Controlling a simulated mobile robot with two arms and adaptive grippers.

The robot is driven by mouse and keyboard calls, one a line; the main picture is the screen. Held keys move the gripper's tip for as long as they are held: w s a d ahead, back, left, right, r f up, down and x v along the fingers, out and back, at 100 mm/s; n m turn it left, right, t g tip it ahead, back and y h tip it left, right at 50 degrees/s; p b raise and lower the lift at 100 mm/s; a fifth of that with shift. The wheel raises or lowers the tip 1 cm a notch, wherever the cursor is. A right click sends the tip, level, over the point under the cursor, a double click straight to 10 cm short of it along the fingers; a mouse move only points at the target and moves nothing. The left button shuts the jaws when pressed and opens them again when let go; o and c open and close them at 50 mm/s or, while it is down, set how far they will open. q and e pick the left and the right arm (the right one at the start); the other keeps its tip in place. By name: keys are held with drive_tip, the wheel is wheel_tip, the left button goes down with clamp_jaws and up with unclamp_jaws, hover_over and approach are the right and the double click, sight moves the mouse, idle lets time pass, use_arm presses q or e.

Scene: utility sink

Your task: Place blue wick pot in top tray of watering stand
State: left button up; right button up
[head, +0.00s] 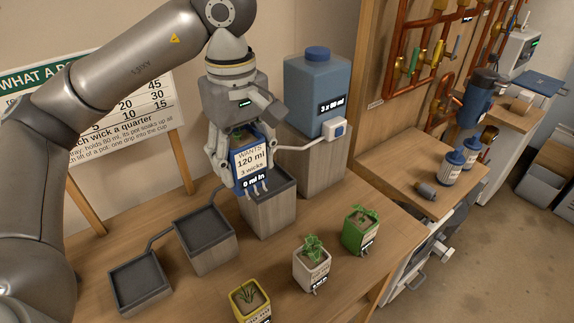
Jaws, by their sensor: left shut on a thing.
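My left gripper (232,146) is shut on the blue wick pot (247,174), which is labelled "wants 120 ml, 3 wicks" and "0 ml in". Wicks hang from the bottom of the pot. The pot is upright in front of or over the top tray (284,185) of the watering stand, on the tallest block. I cannot tell if it touches the tray. The middle tray (202,229) and the low tray (140,279) are empty and step down to the left. My right gripper is not in view.
A blue water tank (311,98) with a spout toward the top tray stands behind it. Yellow (250,300), white (312,268) and green (360,232) potted plants stand along the table's front. A sign (125,110) stands at the back left.

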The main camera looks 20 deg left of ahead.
use_arm(q)
drive_tip(key=shift+w+a+r, duration=0.1)
drive_tip(key=shift+w, duration=0.25)
drive_tip(key=w+a+f+p, duration=0.1)
drive_tip(key=w+f, duration=0.2)
drive_tip(key=w, duration=0.1)
drive_tip(key=w+a+f+p, duration=0.1)
drive_tip(key=w+f+p, duration=0.1)
drive_tip(key=w+f, duration=0.1)
drive_tip(key=w+a+f+p, duration=0.1)
drive_tip(key=w+f, duration=0.2)
drive_tip(key=w, duration=0.2)
drive_tip(key=shift+a, duration=0.15)
drive_tip(key=f, duration=0.1)
drive_tip(key=f+p, duration=0.2)
drive_tip(key=shift+w+a, duration=0.1)
drive_tip(key=shift+w, duration=0.15)
drive_tip(key=shift+f, duration=0.3)
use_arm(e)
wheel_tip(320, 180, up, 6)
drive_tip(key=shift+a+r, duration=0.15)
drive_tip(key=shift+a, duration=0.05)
